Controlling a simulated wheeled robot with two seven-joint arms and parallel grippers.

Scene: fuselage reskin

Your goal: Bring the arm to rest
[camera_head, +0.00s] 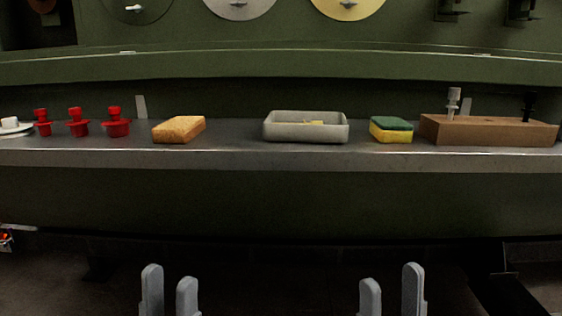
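My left gripper (169,291) shows at the bottom edge, left of centre. Its two grey fingers point up with a gap between them, and nothing is in the gap. My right gripper (391,291) shows at the bottom edge, right of centre. Its fingers are also apart and empty. Both grippers appear below the shelf (240,158) in the picture and apart from everything on it. My arms behind the fingers are out of the frame.
On the shelf stand several red plungers (117,122), an orange sponge (179,130), a grey tray (306,135) with a small yellowish piece inside, a green-and-yellow sponge (391,130) and a brown block (483,131) with a grey and a black fitting. Discs (347,8) hang above.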

